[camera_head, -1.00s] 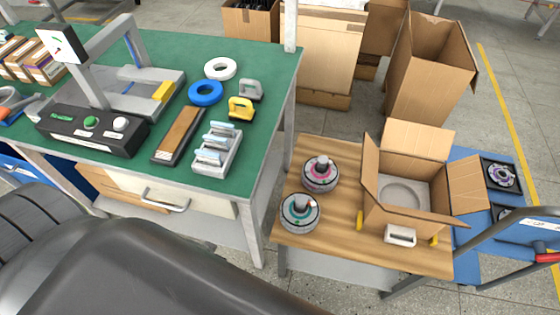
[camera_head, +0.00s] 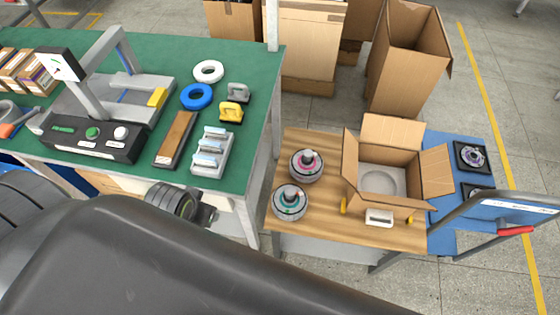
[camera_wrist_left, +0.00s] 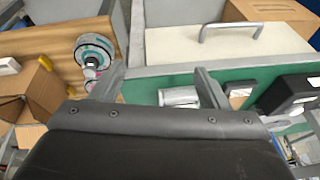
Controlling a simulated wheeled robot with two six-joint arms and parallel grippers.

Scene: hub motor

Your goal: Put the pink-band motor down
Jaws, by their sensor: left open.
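The pink-band motor (camera_head: 307,165) stands upright on the wooden table, apart from my grippers. The teal-band motor (camera_head: 290,202) stands just in front of it. In the left wrist view the teal-band motor (camera_wrist_left: 95,50) is at the upper left, and the pink-band motor (camera_wrist_left: 91,74) is partly hidden near a finger. My left gripper (camera_head: 206,215) is at the front edge of the green bench, left of both motors. Its two fingers are spread with nothing between them in the left wrist view (camera_wrist_left: 158,78). My right gripper is not in view.
An open carton (camera_head: 400,204) with a round recess stands right of the motors. The green bench (camera_head: 150,48) holds a grey holder (camera_head: 212,152), rings and a press. A blue surface (camera_head: 445,150) with dark trays lies at right. Bare wood shows around the motors.

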